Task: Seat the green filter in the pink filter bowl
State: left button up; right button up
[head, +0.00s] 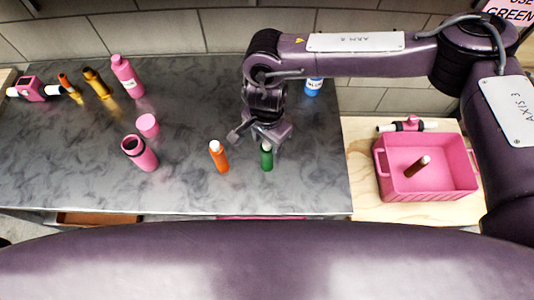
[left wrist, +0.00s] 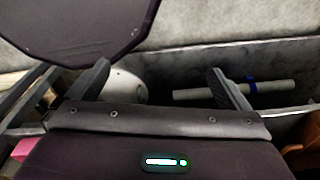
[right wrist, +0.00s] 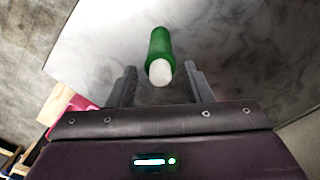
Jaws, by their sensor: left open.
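The green filter (head: 267,158), with a white end, stands upright on the grey worktop. My right gripper (head: 262,138) is just behind and above it in the head view. In the right wrist view the green filter (right wrist: 159,48) lies ahead of the fingertips, its white end towards me. The right fingers (right wrist: 159,80) are apart with clear gaps on both sides. The pink filter bowl (head: 145,158), open at the top, stands on the worktop further left. My left gripper (left wrist: 160,80) shows only in the left wrist view, open and empty.
An orange filter (head: 218,157) stands left of the green one. A pink cap (head: 148,125) is behind the bowl. A pink bottle (head: 126,76) and brass fittings (head: 97,83) stand back left. A pink bin (head: 430,186) holding a brown filter (head: 418,166) is at right.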

pick_arm(q)
jog(key=shift+s, duration=0.7)
pick_arm(e)
grip_shut()
pick_arm(q)
jog(key=shift+f, duration=0.15)
pick_arm(e)
jog(key=shift+r, duration=0.15)
jog(key=shift+w+r+b, duration=0.1)
jog(key=shift+r+b, duration=0.25)
jog(key=shift+r, duration=0.25)
pick_arm(q)
notch_tip(320, 180, down, 4)
jog(key=b, duration=0.3)
jog(key=shift+w+r, duration=0.1)
jog(key=shift+r, duration=0.1)
pick_arm(e)
notch_tip(320, 180, up, 19)
jog(key=shift+f, duration=0.2)
